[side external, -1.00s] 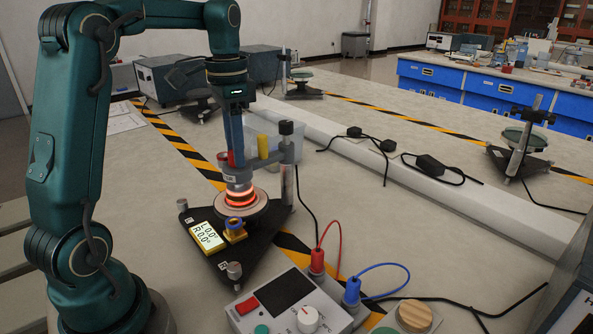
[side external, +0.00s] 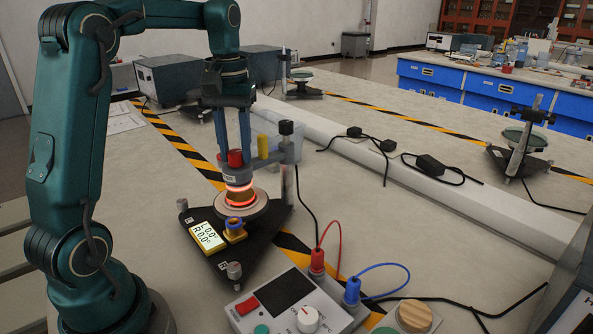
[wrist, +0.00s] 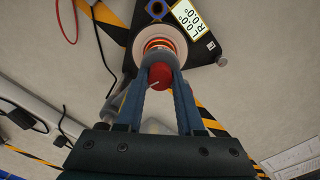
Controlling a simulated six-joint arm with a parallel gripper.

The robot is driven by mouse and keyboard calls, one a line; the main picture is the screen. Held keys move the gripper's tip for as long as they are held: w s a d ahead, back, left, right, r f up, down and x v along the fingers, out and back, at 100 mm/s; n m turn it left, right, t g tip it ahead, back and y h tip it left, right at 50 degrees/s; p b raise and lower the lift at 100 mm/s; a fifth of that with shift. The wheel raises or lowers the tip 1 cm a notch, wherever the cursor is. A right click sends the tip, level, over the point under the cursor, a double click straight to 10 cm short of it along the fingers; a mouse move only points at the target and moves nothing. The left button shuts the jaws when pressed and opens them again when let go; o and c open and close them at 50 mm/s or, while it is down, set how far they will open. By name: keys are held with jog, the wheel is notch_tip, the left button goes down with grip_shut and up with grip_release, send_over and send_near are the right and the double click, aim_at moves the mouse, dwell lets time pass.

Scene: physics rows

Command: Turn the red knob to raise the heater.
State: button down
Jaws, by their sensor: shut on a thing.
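The red knob (side external: 235,157) sits on top of the heater assembly. It also shows in the wrist view (wrist: 160,76), with a white mark on its face. My gripper (side external: 233,150) points down, with one blue finger on each side of the knob, and is shut on it. The fingers show on both sides of the knob in the wrist view (wrist: 160,80). The heater (side external: 239,187) glows red below the knob, around and above a brass-coloured piece (side external: 240,198) on a round plate.
A black base (side external: 205,219) carries the stand and a lit display (side external: 207,236) reading L 0.0°, R 0.0°. A yellow post (side external: 263,146) and a vertical rod (side external: 287,165) stand close right of my gripper. A control box (side external: 290,308) with cables is in front.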

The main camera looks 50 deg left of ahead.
aim_at(236, 152)
jog(key=shift+n, duration=1.3)
jog(key=c, duration=0.5)
grip_release()
jog(key=shift+r, duration=0.1)
jog(key=shift+r, duration=2.5)
